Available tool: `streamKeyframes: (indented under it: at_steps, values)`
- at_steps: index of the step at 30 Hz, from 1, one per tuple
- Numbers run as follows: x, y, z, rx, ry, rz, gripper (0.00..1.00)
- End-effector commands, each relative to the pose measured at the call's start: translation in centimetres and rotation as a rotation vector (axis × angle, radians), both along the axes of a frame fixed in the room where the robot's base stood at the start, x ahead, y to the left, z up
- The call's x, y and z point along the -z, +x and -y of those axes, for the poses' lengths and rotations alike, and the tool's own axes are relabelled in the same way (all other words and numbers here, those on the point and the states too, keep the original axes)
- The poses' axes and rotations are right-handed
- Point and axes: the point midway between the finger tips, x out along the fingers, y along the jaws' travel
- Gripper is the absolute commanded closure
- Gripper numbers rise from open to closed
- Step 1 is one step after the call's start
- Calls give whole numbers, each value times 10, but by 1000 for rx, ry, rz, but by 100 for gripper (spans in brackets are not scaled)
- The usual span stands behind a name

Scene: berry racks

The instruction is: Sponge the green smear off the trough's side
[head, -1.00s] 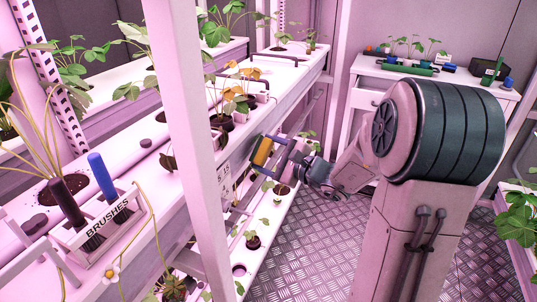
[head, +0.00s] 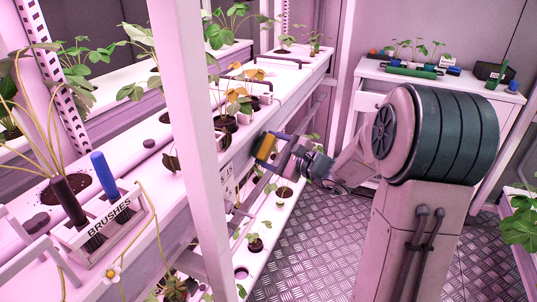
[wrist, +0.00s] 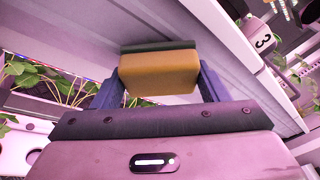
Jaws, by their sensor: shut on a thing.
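A yellow sponge with a dark green backing (head: 265,147) is held between the blue fingers of my gripper (head: 272,147). It also shows in the wrist view (wrist: 160,74), gripped between the two blue fingers (wrist: 160,88). My gripper is shut on it at the side of the white trough (head: 205,172), whose side face (wrist: 215,55) is behind the sponge in the wrist view. The sponge is very near or against that side; I cannot tell which. I see no green smear in any view; it may be behind the sponge.
A white upright post (head: 190,120) stands left of my gripper. Potted plants (head: 228,120) rise from the trough's top. A brush holder (head: 105,222) sits nearer on the left. A lower planted shelf (head: 262,230) lies below. The metal floor (head: 320,240) is clear.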

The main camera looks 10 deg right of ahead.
Motion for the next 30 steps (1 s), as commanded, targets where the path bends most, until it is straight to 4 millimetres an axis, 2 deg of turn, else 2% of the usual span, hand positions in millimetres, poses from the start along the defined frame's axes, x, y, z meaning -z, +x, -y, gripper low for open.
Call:
streamKeyframes:
  at_steps: [30]
  values:
    - [0, 51, 33, 0, 1, 1, 51]
